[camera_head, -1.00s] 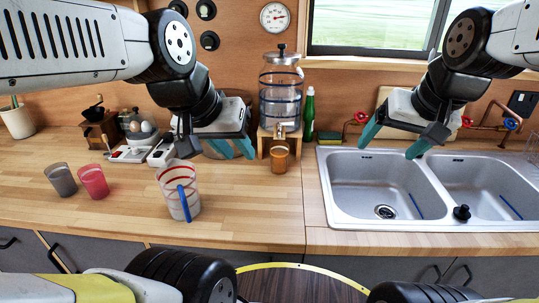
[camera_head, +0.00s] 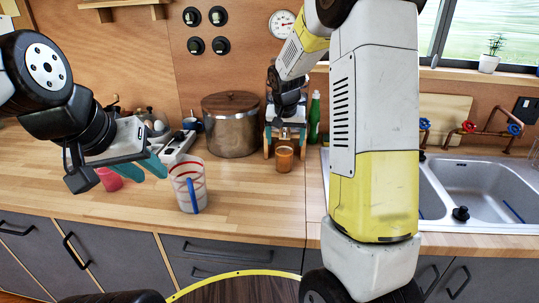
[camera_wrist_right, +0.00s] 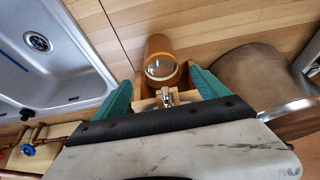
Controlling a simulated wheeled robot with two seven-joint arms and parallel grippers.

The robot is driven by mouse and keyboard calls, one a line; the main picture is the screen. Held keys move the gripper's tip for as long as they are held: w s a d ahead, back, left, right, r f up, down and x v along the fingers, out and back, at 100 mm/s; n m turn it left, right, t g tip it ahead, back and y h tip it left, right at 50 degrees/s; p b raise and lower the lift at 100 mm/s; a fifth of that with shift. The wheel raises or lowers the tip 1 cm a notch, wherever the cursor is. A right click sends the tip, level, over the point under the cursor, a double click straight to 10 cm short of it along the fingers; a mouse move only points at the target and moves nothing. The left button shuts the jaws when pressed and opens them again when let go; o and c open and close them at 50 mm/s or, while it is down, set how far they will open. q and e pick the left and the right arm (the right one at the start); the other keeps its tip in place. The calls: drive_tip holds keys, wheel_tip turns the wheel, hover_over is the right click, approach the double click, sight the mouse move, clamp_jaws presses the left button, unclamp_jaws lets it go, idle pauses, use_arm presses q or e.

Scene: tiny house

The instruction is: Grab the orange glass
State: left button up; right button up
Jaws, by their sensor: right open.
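The orange glass (camera_head: 285,160) stands upright on the wooden counter, in front of the drink dispenser's wooden stand. In the right wrist view the orange glass (camera_wrist_right: 162,60) is just ahead of the gripper, between the lines of its fingers. My right gripper (camera_head: 285,143) reaches over the counter from above, behind the glass in the head view; its teal fingers are apart and empty in the right wrist view (camera_wrist_right: 162,88). I see no contact with the glass. My left gripper (camera_head: 158,165) is open and empty above the counter's left part.
A clear striped cup (camera_head: 188,185) with a blue stripe stands left of the orange glass. A pink glass (camera_head: 110,180) is partly behind my left gripper. A lidded metal pot (camera_head: 230,130) stands behind. A green bottle (camera_head: 314,118) and the sink (camera_head: 470,190) are to the right.

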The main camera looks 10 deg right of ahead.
sight(284, 147)
drive_tip(key=x, duration=0.5)
drive_tip(key=shift+w+f, duration=0.2)
drive_tip(key=shift+w, duration=0.1)
clamp_jaws()
